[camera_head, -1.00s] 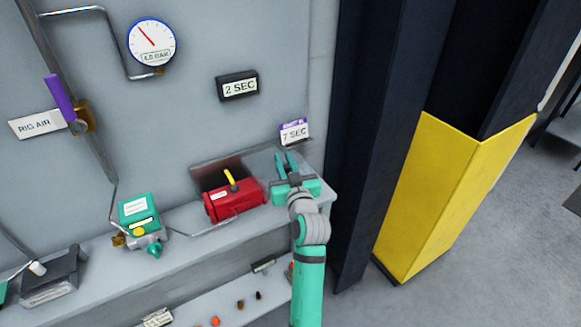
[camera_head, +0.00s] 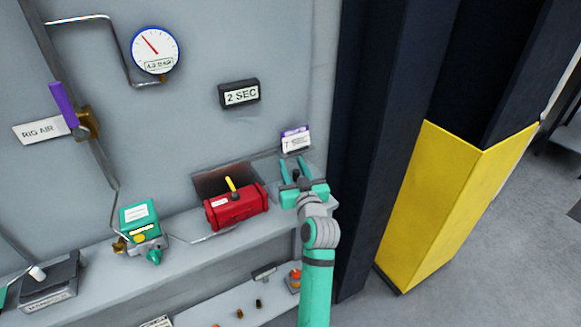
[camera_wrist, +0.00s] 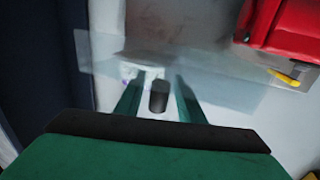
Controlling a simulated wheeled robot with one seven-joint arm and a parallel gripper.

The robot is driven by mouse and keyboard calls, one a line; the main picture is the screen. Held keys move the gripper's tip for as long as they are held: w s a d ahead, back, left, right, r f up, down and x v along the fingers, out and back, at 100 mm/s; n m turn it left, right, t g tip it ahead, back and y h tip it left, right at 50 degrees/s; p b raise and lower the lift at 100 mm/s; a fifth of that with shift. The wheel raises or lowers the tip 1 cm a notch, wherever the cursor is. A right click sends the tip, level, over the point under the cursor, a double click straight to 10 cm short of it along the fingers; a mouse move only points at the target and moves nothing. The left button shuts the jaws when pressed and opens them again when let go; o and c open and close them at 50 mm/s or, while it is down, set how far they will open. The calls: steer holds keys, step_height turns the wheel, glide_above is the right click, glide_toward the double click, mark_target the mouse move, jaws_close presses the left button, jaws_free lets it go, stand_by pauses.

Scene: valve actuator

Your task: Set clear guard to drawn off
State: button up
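The clear guard (camera_wrist: 105,55) is a see-through panel crossing the wrist view. In the head view it is faint, and its outline near the red actuator (camera_head: 236,207) is hard to make out. A short dark knob (camera_wrist: 158,96) stands between my gripper's fingers in the wrist view. My gripper (camera_head: 294,168) is open at the right end of the ledge, right of the red actuator. Its two fingers (camera_wrist: 158,98) lie on either side of the knob with visible gaps. The actuator has a yellow pointer on top (camera_head: 231,185).
A purple-topped white label (camera_head: 295,140) is on the wall just beyond my gripper. A dark column (camera_head: 370,150) and yellow post guard (camera_head: 440,205) stand close on the right. A green-topped box (camera_head: 140,218) sits left of the actuator. A pressure gauge (camera_head: 155,50) hangs above.

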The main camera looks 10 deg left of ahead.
steer(key=v, duration=1)
steer(key=shift+s+d, duration=0.15)
steer(key=shift+s, duration=0.25)
steer(key=shift+d, duration=0.1)
